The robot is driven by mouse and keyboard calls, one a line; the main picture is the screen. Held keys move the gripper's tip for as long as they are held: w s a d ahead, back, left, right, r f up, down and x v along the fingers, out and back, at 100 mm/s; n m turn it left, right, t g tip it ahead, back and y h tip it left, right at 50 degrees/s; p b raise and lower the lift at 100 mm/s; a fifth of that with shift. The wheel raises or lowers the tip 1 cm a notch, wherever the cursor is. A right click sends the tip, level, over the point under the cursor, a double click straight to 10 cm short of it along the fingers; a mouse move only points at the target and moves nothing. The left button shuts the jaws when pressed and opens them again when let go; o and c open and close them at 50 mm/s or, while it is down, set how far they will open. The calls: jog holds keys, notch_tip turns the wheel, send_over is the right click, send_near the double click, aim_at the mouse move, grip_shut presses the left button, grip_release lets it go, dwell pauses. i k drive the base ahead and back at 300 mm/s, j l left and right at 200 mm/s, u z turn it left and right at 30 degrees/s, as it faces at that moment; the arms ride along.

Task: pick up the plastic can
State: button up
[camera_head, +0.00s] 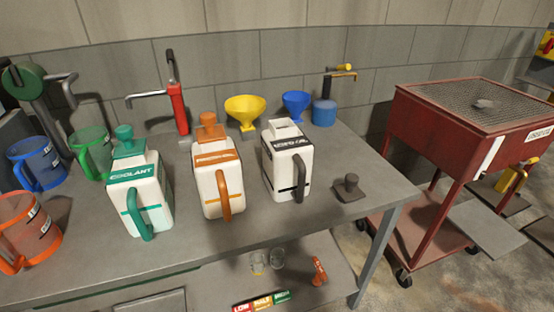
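Several white plastic cans stand upright in a row on the grey workbench (255,233). The coolant can (152,205) on the left has a green label, cap and handle. The middle can (204,190) has an orange label, cap and handle. The right can (279,172) has a black label and a dark handle, and no cap shows on its top. A dark cap-like piece (350,188) lies on the bench to its right. Which can the task means cannot be told from this view. My gripper is not in view.
Clear blue (40,165), green (95,155) and orange (30,228) jugs stand at the left. Yellow (245,107) and blue (296,101) funnels and a red pump (180,108) stand behind the cans. A red cart (437,150) is at the right. The front bench strip is bare.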

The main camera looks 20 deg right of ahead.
aim_at(287, 154)
jog(key=u, duration=0.95)
jog(key=l+u, duration=0.85)
jog(key=k+l+u, duration=0.15)
jog(key=l+u, duration=0.3)
jog(key=k+l+u, duration=0.15)
jog(key=l+u, duration=0.3)
